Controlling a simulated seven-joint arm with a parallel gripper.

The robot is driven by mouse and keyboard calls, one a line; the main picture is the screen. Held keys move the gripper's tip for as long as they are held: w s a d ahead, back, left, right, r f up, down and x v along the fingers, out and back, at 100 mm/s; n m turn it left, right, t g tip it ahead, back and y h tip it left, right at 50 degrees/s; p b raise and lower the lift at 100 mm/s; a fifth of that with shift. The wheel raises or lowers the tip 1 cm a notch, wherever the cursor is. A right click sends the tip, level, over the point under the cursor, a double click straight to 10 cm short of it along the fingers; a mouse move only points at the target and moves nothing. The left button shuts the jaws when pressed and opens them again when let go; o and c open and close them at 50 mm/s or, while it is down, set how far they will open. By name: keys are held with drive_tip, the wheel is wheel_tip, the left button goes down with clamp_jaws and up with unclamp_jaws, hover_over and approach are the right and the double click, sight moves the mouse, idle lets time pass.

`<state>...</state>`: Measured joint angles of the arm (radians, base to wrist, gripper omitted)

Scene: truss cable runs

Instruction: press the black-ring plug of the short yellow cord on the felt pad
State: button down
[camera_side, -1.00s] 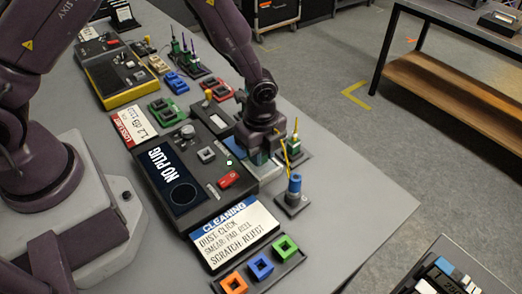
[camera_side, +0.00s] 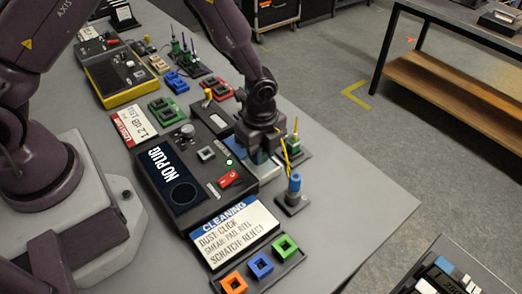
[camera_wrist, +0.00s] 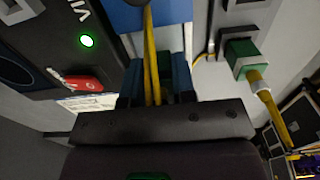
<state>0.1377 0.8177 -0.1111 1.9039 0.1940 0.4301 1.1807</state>
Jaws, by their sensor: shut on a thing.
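My gripper (camera_side: 259,150) points down at the right side of the black tester, and it also shows in the wrist view (camera_wrist: 156,80). It is shut on the short yellow cord (camera_wrist: 151,62), which runs up between the blue-grey fingers. The plug end in the grip is mostly hidden, so I cannot make out its black ring. A blue and pale block, perhaps the felt pad (camera_wrist: 122,17), lies just beyond the fingertips in the wrist view. I cannot tell whether the plug touches it. Yellow cord also shows beside the gripper in the side view, above a blue upright plug (camera_side: 294,184).
The black tester (camera_side: 187,160) reads "NO PLUG" and has a lit green lamp (camera_wrist: 87,41) and a red switch (camera_wrist: 83,84). A green socket with a yellow cord (camera_wrist: 240,56) stands close right. A cleaning card (camera_side: 235,232) and a tray of coloured blocks (camera_side: 261,266) lie in front.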

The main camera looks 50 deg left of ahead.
drive_tip(key=shift+r, duration=2.3)
drive_tip(key=shift+r, duration=0.1)
